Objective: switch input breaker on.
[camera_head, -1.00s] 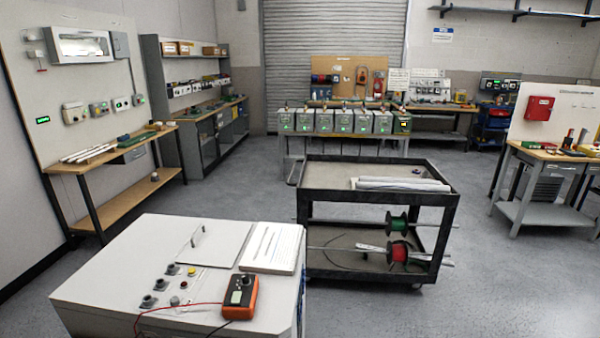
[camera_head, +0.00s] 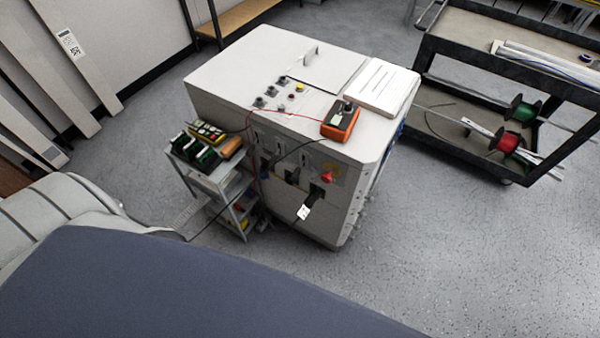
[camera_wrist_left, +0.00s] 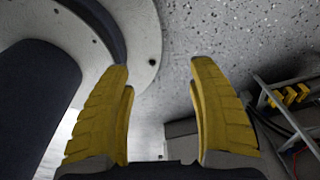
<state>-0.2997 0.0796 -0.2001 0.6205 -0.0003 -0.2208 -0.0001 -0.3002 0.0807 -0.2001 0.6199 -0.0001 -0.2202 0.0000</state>
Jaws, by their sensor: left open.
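The grey-white cabinet (camera_head: 240,75) stands in the middle of the head view, its front panel turned partly towards me. The panel carries several small dark and light fittings, a red knob (camera_head: 327,177) and a hanging black-and-white tag (camera_head: 303,212). I cannot tell which fitting is the input breaker or how it is set. My left gripper (camera_wrist_left: 162,66) shows in the left wrist view, its yellow fingers apart and empty over the speckled floor. It is clear of the cabinet front. My right gripper is in neither view.
An orange meter (camera_head: 341,121) with red and black leads lies on the cabinet top beside a paper pad (camera_head: 381,87). A small shelf cart (camera_head: 213,176) with tools stands against the cabinet's left. A black trolley (camera_head: 460,60) with wire spools stands right. Floor is free at front right.

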